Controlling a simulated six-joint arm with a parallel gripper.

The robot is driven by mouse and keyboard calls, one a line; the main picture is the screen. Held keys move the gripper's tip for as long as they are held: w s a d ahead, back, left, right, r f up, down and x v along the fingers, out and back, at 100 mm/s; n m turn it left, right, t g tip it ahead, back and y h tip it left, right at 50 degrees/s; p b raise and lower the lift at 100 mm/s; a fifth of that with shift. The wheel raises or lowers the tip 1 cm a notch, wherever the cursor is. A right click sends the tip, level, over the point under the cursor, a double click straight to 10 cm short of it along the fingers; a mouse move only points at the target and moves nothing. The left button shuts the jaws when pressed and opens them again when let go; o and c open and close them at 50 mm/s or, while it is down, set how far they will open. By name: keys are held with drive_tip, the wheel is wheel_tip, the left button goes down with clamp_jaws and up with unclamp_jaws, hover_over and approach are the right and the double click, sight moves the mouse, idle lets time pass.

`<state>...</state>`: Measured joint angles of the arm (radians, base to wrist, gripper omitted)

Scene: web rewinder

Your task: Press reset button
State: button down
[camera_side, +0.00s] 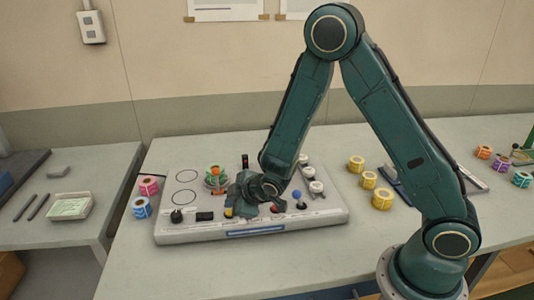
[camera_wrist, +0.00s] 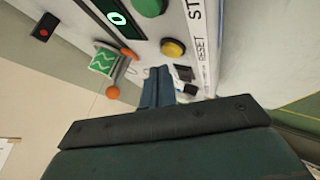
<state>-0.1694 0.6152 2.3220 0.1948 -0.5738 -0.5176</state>
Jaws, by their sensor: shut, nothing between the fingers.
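A yellow button (camera_wrist: 172,48) sits on the white panel next to the printed label RESET (camera_wrist: 202,50) in the wrist view. A small patch of the yellow button (camera_side: 228,212) also shows at the panel's front in the side view, partly hidden by my gripper. My gripper (camera_wrist: 160,72) is shut and empty, its blue fingers pointing toward the panel just below the button in the wrist view. I cannot tell whether the fingertips touch the panel. In the side view my gripper (camera_side: 240,198) is low over the front of the console (camera_side: 320,213), its fingertips unclear.
A green button (camera_wrist: 150,4), a lit green display (camera_wrist: 117,18) and an orange ball (camera_wrist: 113,92) are near the fingers. In the side view, a red button (camera_side: 274,208) and a blue-topped stick (camera_side: 297,195) stand right of my gripper. Yellow rolls (camera_side: 382,199) lie farther right.

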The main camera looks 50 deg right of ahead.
drive_tip(key=shift+r, duration=2.5)
drive_tip(key=s+d+r+m+g, duration=0.25)
drive_tip(key=s+r+m, duration=0.25)
drive_tip(key=s+r, duration=0.7)
drive_tip(key=s+d+r+m+g, duration=0.1)
drive_tip(key=s+r+m, duration=0.2)
drive_tip(key=s, duration=1.4)
wheel_tip(320, 180, up, 4)
